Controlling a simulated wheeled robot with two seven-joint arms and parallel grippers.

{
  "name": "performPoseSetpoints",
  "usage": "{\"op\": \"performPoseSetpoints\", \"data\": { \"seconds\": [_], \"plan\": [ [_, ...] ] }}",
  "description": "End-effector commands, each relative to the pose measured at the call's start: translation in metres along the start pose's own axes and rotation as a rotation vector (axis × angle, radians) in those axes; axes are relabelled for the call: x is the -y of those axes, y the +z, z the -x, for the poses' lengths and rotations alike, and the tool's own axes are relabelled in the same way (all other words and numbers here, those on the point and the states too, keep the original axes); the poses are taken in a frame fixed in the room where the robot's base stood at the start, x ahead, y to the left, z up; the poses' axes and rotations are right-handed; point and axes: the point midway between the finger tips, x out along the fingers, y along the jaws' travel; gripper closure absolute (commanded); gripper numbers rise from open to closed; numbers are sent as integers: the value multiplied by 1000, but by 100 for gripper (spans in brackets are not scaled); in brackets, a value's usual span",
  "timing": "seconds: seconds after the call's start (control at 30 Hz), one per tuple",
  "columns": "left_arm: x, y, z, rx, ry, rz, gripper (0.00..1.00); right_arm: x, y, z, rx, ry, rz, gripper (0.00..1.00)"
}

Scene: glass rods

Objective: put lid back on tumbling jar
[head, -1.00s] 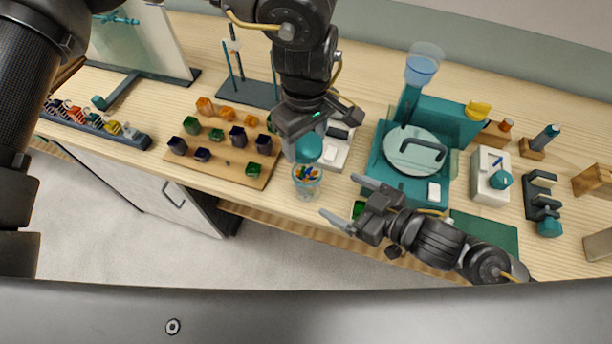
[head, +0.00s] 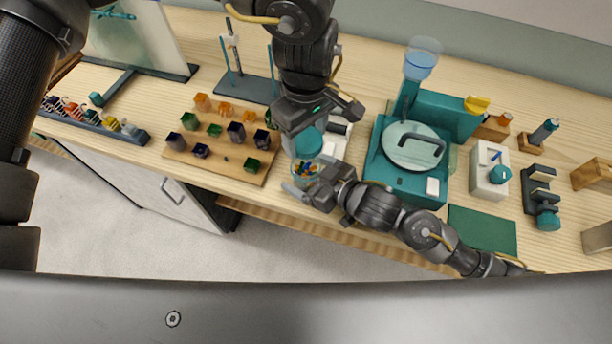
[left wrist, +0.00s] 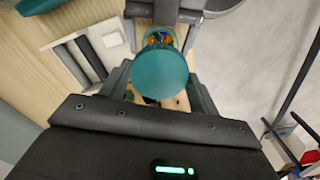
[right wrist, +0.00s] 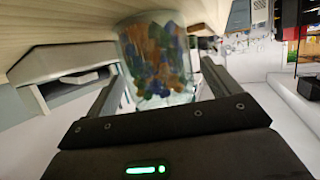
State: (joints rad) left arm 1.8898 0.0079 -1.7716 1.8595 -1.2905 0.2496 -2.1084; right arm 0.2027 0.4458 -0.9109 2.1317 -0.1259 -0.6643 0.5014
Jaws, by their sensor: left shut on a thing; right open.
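The round teal lid (head: 309,141) is held in my left gripper (head: 306,134), its fingers shut on the lid's sides. The lid also fills the middle of the left wrist view (left wrist: 160,72). The clear glass jar (head: 303,172), with several coloured pieces inside, stands at the table's front edge, just below the lid in the head view. In the left wrist view its coloured contents (left wrist: 160,38) show past the lid, so the lid looks apart from it. My right gripper (head: 306,189) is open at the jar; in the right wrist view the jar (right wrist: 158,58) lies between its fingers (right wrist: 160,88).
A wooden board (head: 225,166) with coloured blocks lies left of the jar. A teal machine with a round handled cover (head: 408,150) stands to the right. A white box with dark rollers (head: 336,140) is close behind. A green mat (head: 480,231) lies at front right.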

Motion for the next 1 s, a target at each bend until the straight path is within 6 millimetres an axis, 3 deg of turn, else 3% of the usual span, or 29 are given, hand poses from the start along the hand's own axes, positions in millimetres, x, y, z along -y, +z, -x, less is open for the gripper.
{"op": "performPoseSetpoints", "data": {
  "seconds": [0.37,0.9,1.0],
  "plan": [
    [0,0,0,0,0,0,59,0,0,-5,0,0,0,11],
    [0,0,0,0,0,0,59,0,0,-4,0,0,0,78],
    [0,0,-4,1,-2,0,59,0,0,-4,0,0,0,78]
  ]
}}
